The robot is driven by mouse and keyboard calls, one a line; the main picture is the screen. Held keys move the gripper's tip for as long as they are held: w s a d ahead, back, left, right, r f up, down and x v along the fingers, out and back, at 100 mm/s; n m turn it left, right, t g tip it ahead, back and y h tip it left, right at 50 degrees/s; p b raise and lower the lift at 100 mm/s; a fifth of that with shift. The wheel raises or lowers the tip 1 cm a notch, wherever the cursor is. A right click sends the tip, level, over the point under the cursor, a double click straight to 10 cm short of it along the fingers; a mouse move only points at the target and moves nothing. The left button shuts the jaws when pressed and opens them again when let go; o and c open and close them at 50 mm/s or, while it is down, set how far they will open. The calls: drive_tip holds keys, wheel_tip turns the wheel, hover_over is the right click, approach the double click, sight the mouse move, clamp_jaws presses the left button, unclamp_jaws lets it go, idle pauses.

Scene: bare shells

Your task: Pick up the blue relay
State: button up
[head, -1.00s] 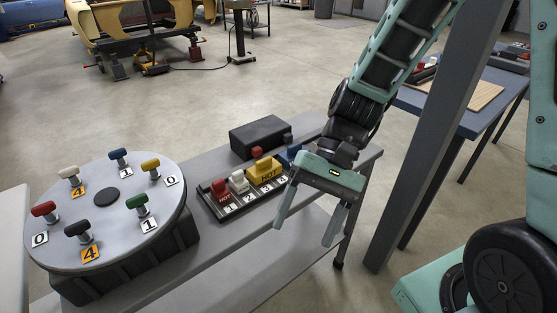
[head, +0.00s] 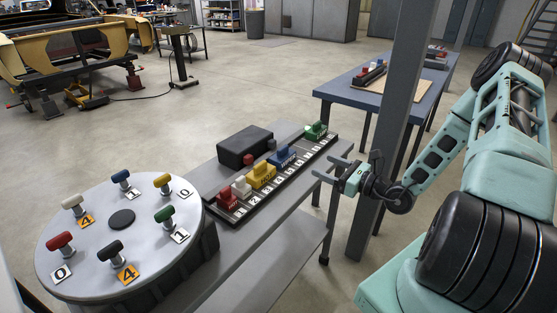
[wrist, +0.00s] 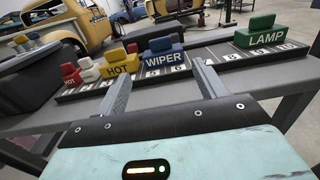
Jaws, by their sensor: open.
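The blue relay (head: 283,157) sits in the long numbered rail (head: 241,213) on the grey bench, between the yellow relay (head: 262,175) and an empty stretch before the green relay (head: 316,131). In the wrist view the blue relay (wrist: 164,54) is labelled WIPER and lies ahead between my finger lines. My gripper (head: 338,169) is open and empty. It is at the right of the bench, apart from the rail, with its fingers pointing left towards it. The fingers also show in the wrist view (wrist: 160,84).
A red relay (head: 227,199) and a white relay (head: 241,187) stand at the near end of the rail. A black box (head: 245,146) is behind it. A round table with coloured knobs (head: 120,264) stands left. A grey post (head: 394,120) rises behind my gripper.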

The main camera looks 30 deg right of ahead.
sight(285, 149)
drive_tip(key=p+x, duration=0.1)
drive_tip(key=x, duration=1)
drive_tip(key=shift+w, duration=0.1)
drive_tip(key=shift+p+x, duration=0.85)
drive_tip(key=shift+x, duration=1.8)
drive_tip(key=shift+r, duration=0.15)
drive_tip(key=c, duration=1.1)
